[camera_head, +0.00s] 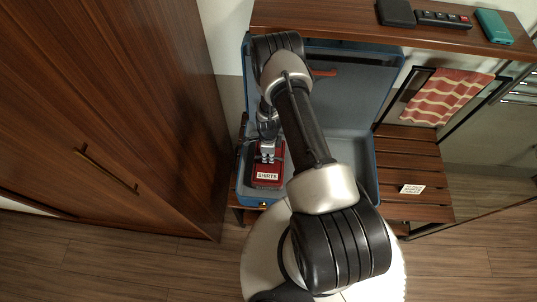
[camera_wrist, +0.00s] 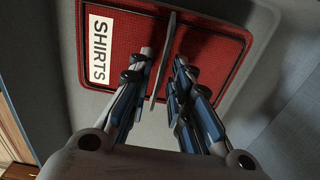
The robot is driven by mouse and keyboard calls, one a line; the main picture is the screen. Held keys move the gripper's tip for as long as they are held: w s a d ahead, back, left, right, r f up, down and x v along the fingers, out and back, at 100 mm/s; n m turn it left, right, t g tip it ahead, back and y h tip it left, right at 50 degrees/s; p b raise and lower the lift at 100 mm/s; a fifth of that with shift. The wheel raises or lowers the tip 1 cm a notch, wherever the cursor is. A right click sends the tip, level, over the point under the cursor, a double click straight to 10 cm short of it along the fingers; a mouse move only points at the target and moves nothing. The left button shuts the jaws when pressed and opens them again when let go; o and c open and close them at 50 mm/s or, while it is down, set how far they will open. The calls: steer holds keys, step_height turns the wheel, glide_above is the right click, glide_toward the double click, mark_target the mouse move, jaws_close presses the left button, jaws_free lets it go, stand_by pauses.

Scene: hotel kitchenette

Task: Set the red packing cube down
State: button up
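The red packing cube (camera_head: 267,174), with a white "SHIRTS" label, lies in the left part of the open blue suitcase (camera_head: 363,189). In the wrist view the cube (camera_wrist: 215,62) shows flat against the grey lining, with a thin grey handle (camera_wrist: 165,45) standing up from its middle. My gripper (camera_head: 267,153) is just above the cube. In the wrist view my gripper (camera_wrist: 163,68) has one finger on each side of the handle, with gaps between, so it looks open. My arm hides part of the suitcase.
The suitcase stands on a slatted wooden rack (camera_head: 410,150) with a small white card (camera_head: 412,189) on its right. A wooden cabinet (camera_head: 110,110) is close on the left. A shelf (camera_head: 350,22) runs behind, and a striped towel (camera_head: 447,97) hangs at right.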

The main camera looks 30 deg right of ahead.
steer(key=shift+o, duration=1.4)
steer(key=a+r+n+t+p, duration=0.1)
steer(key=a+r+n+p, duration=0.3)
steer(key=r, duration=1.8)
steer(key=a+r+n+t+b, duration=0.1)
steer(key=r+n, duration=0.6)
steer(key=r, duration=1.4)
steer(key=s+a+r+n+t, duration=0.1)
steer(key=s+a+r+n, duration=0.2)
steer(key=s+r+n, duration=0.4)
steer(key=s+a+r+n+t, duration=0.1)
steer(key=s+a+r+n, duration=0.2)
steer(key=s+r+n, duration=0.3)
steer(key=s+r, duration=0.4)
steer(key=s, duration=0.3)
steer(key=shift+s+a+n+t, duration=0.2)
steer(key=shift+a+n+t, duration=0.1)
steer(key=shift+n, duration=0.1)
